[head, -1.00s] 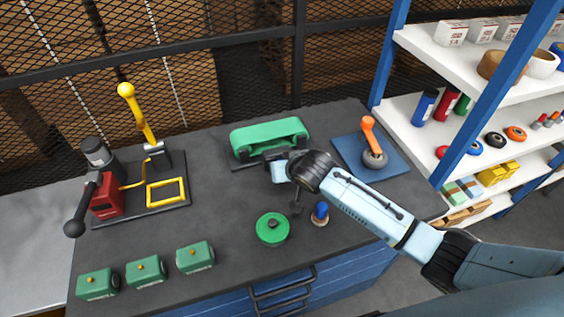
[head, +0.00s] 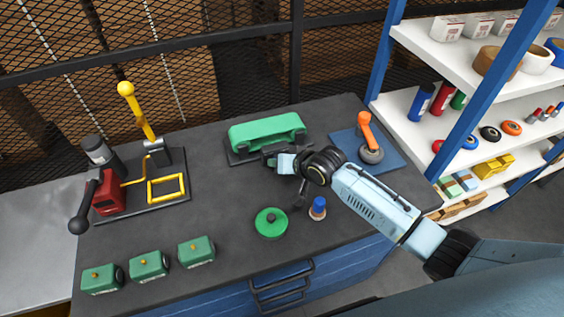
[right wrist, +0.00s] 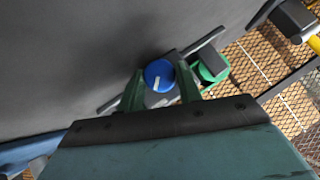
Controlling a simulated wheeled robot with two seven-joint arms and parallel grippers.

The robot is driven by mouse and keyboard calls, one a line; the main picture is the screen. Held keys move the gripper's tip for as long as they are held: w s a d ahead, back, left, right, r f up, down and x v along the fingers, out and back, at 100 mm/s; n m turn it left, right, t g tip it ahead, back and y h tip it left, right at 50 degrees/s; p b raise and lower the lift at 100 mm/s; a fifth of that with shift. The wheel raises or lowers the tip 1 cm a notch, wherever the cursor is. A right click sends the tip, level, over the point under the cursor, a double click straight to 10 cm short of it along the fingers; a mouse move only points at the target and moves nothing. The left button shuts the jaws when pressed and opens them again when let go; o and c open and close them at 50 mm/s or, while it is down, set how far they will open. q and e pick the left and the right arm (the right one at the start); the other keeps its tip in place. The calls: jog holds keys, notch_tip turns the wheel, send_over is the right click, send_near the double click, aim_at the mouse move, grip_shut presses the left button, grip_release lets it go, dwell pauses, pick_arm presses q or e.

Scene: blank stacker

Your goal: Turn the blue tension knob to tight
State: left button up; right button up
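The blue tension knob (right wrist: 158,75) shows in the right wrist view as a round cap with a white pointer line. It sits beside a dark bar near a green part of the belt machine. My right gripper (right wrist: 160,78) has one green finger on each side of the knob; they look open around it, and contact is not clear. In the head view my right gripper (head: 272,157) is at the front of the green belt machine (head: 266,131) and hides the knob there. No tight marking is readable. My left gripper is not in view.
A green round object (head: 271,222) and a blue-topped stamp-like piece (head: 318,208) stand below my right forearm. An orange-handled tool (head: 367,135) is on a blue mat at right. Several green boxes (head: 149,266) line the front left. The bench middle (head: 225,200) is clear.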

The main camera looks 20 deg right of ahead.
jog(key=o, duration=0.4)
jog(key=shift+f, duration=0.1)
